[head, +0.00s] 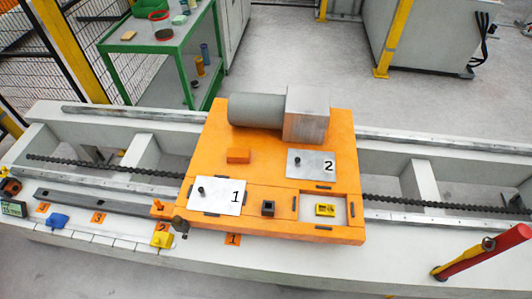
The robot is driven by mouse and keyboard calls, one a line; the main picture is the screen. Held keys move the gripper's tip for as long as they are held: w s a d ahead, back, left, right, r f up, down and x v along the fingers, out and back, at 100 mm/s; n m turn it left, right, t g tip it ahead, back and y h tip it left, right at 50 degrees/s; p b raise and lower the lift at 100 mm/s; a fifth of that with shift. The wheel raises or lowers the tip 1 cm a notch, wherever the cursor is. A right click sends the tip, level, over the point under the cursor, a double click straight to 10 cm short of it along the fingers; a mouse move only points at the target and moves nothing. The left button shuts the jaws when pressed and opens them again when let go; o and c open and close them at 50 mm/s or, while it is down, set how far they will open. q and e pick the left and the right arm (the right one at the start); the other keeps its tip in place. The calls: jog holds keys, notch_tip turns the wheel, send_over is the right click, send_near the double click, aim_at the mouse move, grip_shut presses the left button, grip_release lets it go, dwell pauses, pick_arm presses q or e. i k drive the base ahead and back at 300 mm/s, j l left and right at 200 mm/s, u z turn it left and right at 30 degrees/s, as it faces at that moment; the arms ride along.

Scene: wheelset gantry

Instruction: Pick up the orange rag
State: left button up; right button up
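A small orange, box-shaped piece (238,156) lies on top of the orange carriage (262,180), left of the plate marked 2. It may be the folded orange rag, but I cannot tell for sure at this size. No other cloth-like orange thing is clear. Flat orange tags lie along the front of the white bed, one of them (97,217) left of the carriage. Neither of my grippers is in view.
The carriage bears a grey motor (270,111), plate 1 (217,195), plate 2 (311,163) and a yellow piece (325,209) in a recess. A green cart (160,45) stands behind left. A red bar (482,252) rises at right.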

aim_at(234, 155)
jog(key=j+z, duration=0.25)
jog(key=z, duration=0.25)
jog(key=k+j+z, duration=0.1)
jog(key=z, duration=0.35)
jog(key=k+j+z, duration=0.15)
jog(key=z, duration=0.35)
jog(key=k+j, duration=0.15)
jog(key=j, duration=0.15)
